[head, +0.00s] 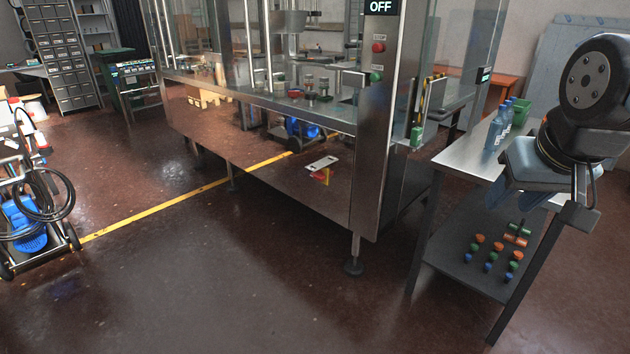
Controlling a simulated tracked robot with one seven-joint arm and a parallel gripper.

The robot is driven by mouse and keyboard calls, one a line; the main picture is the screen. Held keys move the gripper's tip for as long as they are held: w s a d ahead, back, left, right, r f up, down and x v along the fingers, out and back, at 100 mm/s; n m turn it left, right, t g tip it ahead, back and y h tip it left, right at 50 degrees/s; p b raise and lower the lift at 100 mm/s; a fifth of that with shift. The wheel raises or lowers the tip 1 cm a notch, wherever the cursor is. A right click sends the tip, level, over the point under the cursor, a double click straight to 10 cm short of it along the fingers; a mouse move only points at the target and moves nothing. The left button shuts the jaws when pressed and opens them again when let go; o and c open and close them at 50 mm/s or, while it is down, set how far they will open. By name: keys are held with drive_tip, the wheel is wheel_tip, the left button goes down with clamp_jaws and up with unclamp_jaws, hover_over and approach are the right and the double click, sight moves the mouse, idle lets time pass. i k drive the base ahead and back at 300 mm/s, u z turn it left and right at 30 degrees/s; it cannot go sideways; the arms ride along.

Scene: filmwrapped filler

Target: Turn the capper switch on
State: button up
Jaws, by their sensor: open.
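The large glass-and-steel machine (378,150) stands in the middle, with a dark sign reading OFF at the top of its front post. Below the sign are a red button (379,47) and a green button (376,77). A small green-topped box (417,135) sits lower on the machine's right side, and a small lit panel (484,74) is on the post further right. I cannot tell which of these is the capper switch. My gripper (548,198) hangs at the right, above the side table and apart from the machine. It is open and appears empty; its fingertips are partly hidden.
A steel side table (462,158) stands right of the machine, carrying blue bottles (498,128) and a green bin (520,112). Its lower shelf (452,272) holds several coloured caps. A blue wheeled unit (28,228) with hoses is far left. The front floor is clear.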

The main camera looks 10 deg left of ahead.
sight(319, 175)
drive_tip(key=u, duration=0.35)
drive_tip(key=i, duration=0.6)
drive_tip(key=u, duration=0.5)
drive_tip(key=i, duration=1.2)
drive_tip(key=z, duration=0.7)
drive_tip(key=k, duration=0.9)
drive_tip(key=z, duration=0.15)
drive_tip(key=i, duration=0.9)
drive_tip(key=u, duration=0.05)
